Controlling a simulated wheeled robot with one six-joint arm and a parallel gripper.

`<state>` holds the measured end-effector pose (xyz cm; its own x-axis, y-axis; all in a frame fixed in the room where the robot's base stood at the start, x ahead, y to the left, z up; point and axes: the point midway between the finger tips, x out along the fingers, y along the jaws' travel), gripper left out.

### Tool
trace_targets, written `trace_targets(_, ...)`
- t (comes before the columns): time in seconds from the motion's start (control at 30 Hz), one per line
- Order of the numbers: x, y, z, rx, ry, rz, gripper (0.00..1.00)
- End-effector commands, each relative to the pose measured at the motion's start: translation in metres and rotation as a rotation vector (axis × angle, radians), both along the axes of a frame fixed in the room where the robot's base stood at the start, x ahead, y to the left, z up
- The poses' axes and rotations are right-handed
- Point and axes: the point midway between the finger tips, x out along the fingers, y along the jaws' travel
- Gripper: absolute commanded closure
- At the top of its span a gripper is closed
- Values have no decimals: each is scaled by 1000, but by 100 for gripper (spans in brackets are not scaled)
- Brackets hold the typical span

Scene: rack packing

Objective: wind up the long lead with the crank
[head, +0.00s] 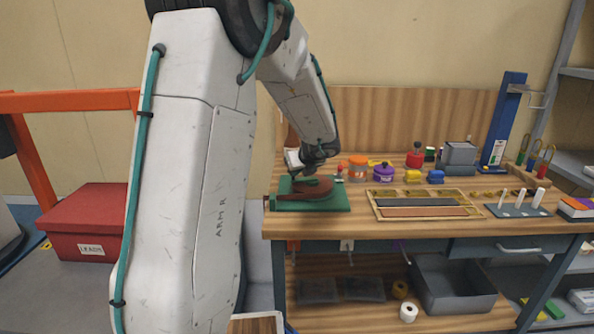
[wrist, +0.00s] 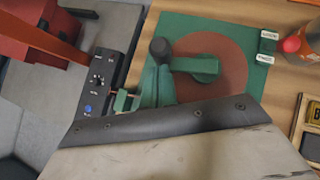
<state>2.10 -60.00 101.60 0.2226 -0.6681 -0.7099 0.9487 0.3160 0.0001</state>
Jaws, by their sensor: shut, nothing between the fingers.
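The winder is a green plate (head: 335,206) with a brown disc (head: 318,195) at the bench's left end. In the wrist view the disc (wrist: 236,54) carries a green bar (wrist: 197,66), which looks like the crank arm, with a dark round knob (wrist: 160,49) by its left end. My gripper (head: 298,163) is shut and empty, low over the winder's back left part. In the wrist view my wrist body covers the lower part and I cannot make out the fingertips. I cannot tell whether the gripper touches the crank. No long lead can be made out.
Orange (head: 357,166) and purple (head: 382,172) jars stand behind the winder. A framed tray (head: 424,217) lies to its right, then a peg board (head: 519,211) and blue upright (head: 499,135). A red box (head: 90,222) labelled LEADS stands at left.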

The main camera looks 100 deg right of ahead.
Motion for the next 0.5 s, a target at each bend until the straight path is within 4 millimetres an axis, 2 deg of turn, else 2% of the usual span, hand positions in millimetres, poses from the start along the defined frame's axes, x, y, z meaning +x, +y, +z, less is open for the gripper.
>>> trace_targets(0.13,-1,13,1,-1,0,-1,100)
trace_targets(0.27,-3,38,1,-1,0,1,100)
trace_targets(0.5,-11,77,41,-3,3,4,100)
